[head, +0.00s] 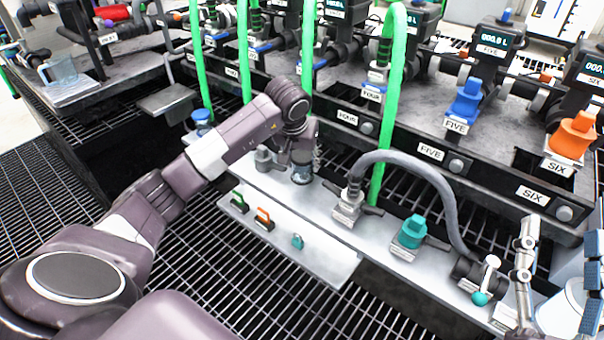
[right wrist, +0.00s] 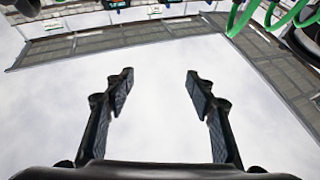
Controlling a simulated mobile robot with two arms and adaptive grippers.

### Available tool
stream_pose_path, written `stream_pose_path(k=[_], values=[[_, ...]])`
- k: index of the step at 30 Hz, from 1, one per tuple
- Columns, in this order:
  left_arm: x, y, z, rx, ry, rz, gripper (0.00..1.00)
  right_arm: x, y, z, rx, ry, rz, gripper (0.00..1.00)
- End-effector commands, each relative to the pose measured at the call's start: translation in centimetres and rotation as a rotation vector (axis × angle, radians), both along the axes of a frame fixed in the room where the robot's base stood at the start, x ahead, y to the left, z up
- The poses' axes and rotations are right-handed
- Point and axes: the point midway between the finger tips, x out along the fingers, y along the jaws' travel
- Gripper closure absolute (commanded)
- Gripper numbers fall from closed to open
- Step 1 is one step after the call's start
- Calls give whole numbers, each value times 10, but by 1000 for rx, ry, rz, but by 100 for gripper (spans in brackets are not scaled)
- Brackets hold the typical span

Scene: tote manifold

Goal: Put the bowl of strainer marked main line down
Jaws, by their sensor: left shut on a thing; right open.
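My left gripper (head: 302,158) points down over the pale shelf in the head view. It is shut on a small dark, see-through cup (head: 301,176), which looks like the strainer bowl. The cup is upright at the shelf surface; I cannot tell whether it touches. The gripper hides its upper part. No main line marking is readable.
The pale shelf (head: 325,200) carries a grey fitting (head: 264,158) beside the cup, a grey hose (head: 420,165) and a teal-handled valve (head: 411,232). A lower ledge (head: 310,262) holds small coloured clips. Green hoses (head: 393,90) rise behind. The meter bench (head: 440,155) stands at the back.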

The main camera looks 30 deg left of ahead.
Motion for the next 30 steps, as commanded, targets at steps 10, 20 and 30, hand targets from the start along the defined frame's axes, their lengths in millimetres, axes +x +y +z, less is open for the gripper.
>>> stream_pose_path(k=[10,20,30], values=[[0,0,-34,-2,1,1,83,-29,-3,40,64,-224,13,49],[0,0,-37,1,-1,0,83,-37,-4,48,78,-268,14,49],[0,0,-40,1,1,0,40,-40,-5,51,83,-287,15,49]])
